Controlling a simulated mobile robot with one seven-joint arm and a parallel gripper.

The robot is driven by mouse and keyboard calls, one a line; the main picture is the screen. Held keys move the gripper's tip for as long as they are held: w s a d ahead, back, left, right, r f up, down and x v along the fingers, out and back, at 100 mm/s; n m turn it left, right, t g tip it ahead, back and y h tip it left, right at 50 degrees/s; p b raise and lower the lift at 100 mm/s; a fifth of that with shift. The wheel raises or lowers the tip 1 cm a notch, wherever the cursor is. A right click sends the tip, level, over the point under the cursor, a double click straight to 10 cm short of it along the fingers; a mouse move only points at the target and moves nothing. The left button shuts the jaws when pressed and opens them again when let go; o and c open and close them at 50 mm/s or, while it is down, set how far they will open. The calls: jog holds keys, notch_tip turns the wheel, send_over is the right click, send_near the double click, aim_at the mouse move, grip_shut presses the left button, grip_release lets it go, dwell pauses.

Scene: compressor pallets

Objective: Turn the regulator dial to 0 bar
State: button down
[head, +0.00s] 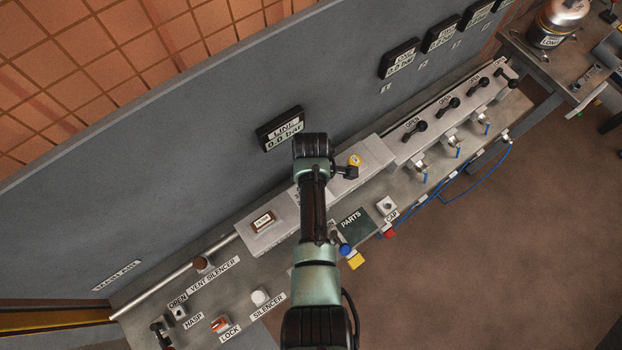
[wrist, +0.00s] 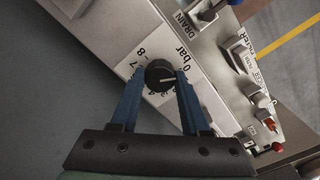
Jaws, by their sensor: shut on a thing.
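The regulator dial (wrist: 160,74) is a round black knob with a white pointer mark, on a white scale plate (wrist: 135,58) in the wrist view. The mark points right, towards the right finger and below the "0 bar" label (wrist: 183,54); the number it points at is hidden or unreadable. My gripper (wrist: 161,76) is shut on the dial, one blue finger on each side. In the head view my arm hides the dial. The LINE display (head: 281,130) on the grey panel reads 0.0 bar.
The bench carries several black-handled valves (head: 449,105) to the right. A dark PARTS mat (head: 352,226), a yellow block (head: 355,260) and a white cap (head: 386,206) lie near the arm. A silencer (head: 260,297) and a lock (head: 220,324) stand at lower left.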

dwell(0.5)
jog(key=shift+c, duration=1.9)
grip_release()
notch_tip(320, 180, up, 13)
jog(key=b, duration=0.1)
jog(key=shift+b, duration=0.4)
